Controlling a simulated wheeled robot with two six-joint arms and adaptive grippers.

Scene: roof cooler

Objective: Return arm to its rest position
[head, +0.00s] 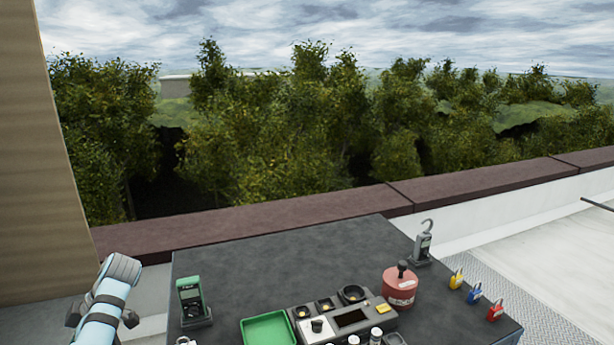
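Part of my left arm (100,312), light blue with grey joints, rises at the lower left beside the dark table's left edge. Its grey upper joint (121,268) stands close to the parapet. No gripper fingers can be made out on it. My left gripper is not visible. My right arm and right gripper are outside the view.
The dark table (300,262) holds a green meter (190,298), a green tray (268,330), a grey instrument block (352,318), a red canister (398,290), a hook scale (423,245) and yellow, blue and red padlocks (495,311). Its far half is clear. A brown-capped parapet (290,215) runs behind.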

